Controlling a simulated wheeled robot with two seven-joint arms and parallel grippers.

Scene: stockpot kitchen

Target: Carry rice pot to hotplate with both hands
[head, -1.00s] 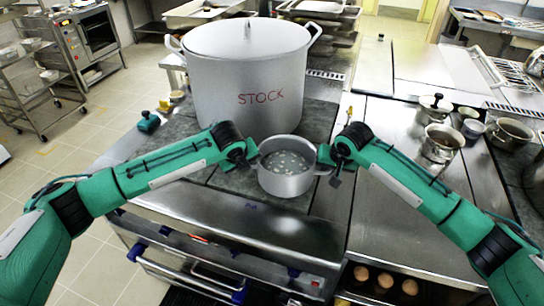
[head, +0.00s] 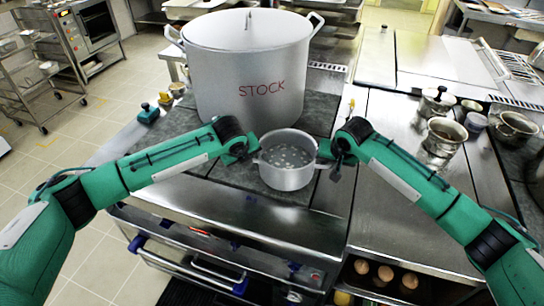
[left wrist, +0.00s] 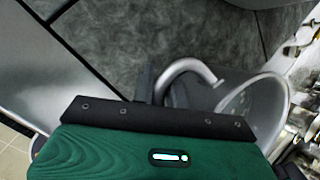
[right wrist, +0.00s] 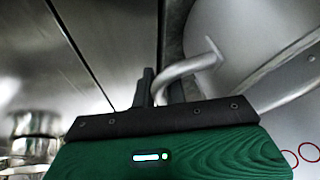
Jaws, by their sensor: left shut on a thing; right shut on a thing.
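The rice pot (head: 286,176), a small silver pot with pale grains in liquid, is upright between my two grippers in the head view. My left gripper (head: 252,158) is shut on its left handle, and that handle (left wrist: 190,68) also shows in the left wrist view. My right gripper (head: 327,157) is shut on its right handle, which shows in the right wrist view (right wrist: 190,68). The grey hotplate surface (head: 228,174) lies under and around the pot. Whether the pot's base touches it I cannot tell.
A large stockpot (head: 248,85) marked STOCK stands right behind the rice pot. Small steel pots (head: 443,135) stand on the right counter. Brown eggs (head: 384,273) lie in an opening below. The steel counter front (head: 250,212) is clear.

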